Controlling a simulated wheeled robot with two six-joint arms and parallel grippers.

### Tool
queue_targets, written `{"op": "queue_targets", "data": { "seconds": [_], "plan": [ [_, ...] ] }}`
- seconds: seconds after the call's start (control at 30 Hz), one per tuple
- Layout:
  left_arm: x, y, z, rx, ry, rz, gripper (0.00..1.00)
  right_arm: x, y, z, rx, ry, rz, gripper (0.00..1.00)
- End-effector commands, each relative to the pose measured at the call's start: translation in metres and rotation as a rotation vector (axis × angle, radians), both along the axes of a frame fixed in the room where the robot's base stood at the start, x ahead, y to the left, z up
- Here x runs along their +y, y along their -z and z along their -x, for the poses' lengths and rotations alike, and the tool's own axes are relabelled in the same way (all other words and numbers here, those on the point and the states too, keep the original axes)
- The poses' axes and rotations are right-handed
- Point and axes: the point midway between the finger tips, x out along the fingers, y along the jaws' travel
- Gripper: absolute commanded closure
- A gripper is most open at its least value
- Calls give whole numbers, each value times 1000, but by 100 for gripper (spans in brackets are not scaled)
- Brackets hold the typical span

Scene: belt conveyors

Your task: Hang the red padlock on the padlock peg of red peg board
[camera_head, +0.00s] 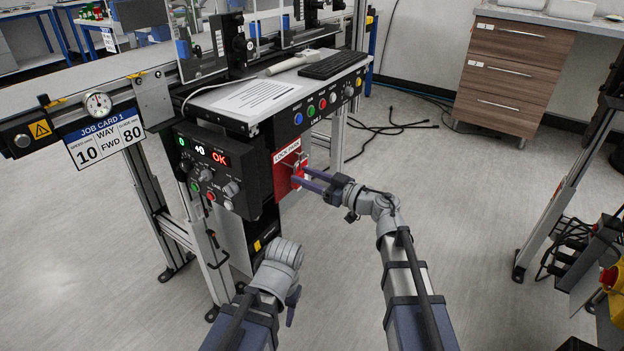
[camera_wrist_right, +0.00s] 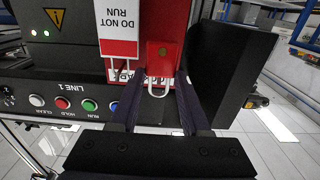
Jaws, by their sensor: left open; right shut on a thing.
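The red padlock (camera_wrist_right: 163,58) is between the fingertips of my right gripper (camera_wrist_right: 162,74), which is shut on it. The right wrist view is upside down, and the pale shackle (camera_wrist_right: 158,91) shows below the body. The red peg board (camera_head: 283,172), labelled LOCK PARK, is on the front of the conveyor station. My right gripper (camera_head: 303,179) reaches its face in the head view. The padlock overlaps the board and label; I cannot tell whether its shackle is around a peg. My left gripper (camera_head: 292,306) is low, away from the board, mostly hidden by its wrist, and open.
A white and red DO NOT RUN tag (camera_wrist_right: 118,33) is beside the padlock. A black control box (camera_head: 212,170) with knobs and a display is left of the board. A button panel (camera_head: 318,105) is above it. Open floor (camera_head: 480,180) lies to the right.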

Motion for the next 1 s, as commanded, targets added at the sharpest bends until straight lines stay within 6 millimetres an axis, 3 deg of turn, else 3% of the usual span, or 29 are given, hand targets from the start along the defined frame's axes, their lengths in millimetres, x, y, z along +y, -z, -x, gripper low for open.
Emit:
{"op": "queue_targets", "data": {
  "seconds": [0.5,1.0],
  "plan": [
    [0,9,0,0,2,1,50,21,9,-16,0,1,0,100],
    [0,13,0,0,3,2,50,25,13,-18,0,0,0,100]
  ]
}}
